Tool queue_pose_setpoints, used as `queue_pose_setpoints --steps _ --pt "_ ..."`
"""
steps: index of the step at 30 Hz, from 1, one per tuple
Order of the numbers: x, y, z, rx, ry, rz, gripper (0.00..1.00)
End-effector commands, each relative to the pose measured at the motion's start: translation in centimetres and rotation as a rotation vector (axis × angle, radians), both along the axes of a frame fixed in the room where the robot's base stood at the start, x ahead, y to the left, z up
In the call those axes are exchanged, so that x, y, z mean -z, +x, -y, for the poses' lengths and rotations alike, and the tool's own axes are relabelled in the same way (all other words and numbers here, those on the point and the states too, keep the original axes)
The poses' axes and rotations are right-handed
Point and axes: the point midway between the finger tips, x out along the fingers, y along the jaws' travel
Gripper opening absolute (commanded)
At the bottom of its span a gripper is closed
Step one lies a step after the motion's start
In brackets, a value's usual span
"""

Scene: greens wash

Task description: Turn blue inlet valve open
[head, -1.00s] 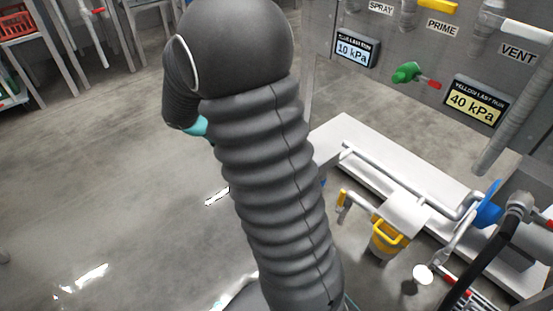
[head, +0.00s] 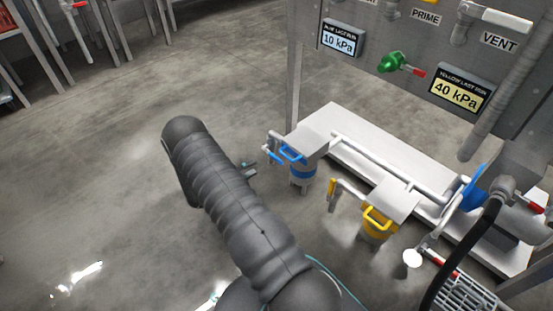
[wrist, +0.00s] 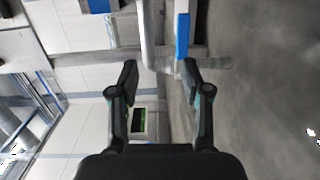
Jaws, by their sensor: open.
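The blue inlet valve is a small blue lever (head: 272,157) on a grey pipe, left of the blue-banded canister (head: 301,172) with its blue bail handle. In the wrist view a blue lever (wrist: 182,36) stands just beyond the right fingertip, beside a bent grey pipe (wrist: 150,38). My gripper (wrist: 159,72) is open and empty, with both fingers apart and the pipe's bend ahead of the gap. In the head view my gripper (head: 251,170) shows partly past my dark arm, a little short of the blue lever. I cannot tell whether a finger touches it.
A yellow-handled canister (head: 376,224) and its yellow lever (head: 332,188) stand to the right. A white bench (head: 415,170) and a panel with gauges (head: 461,92) lie behind. A black hose (head: 470,255) curves at the right. Open floor (head: 100,190) lies to the left.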

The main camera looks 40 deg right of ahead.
Motion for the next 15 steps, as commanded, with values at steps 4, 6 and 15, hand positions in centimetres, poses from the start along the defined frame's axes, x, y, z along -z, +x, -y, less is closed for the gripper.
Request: queue_pose_setpoints --steps 4,6,15 --pt "3.2 -0.2 0.0 -0.055 -0.033 0.003 0.48" --pt "4.0 -0.3 0.0 -0.071 -0.041 0.007 0.48" --pt "4.7 -0.2 2.3 -0.080 -0.047 0.011 0.48"
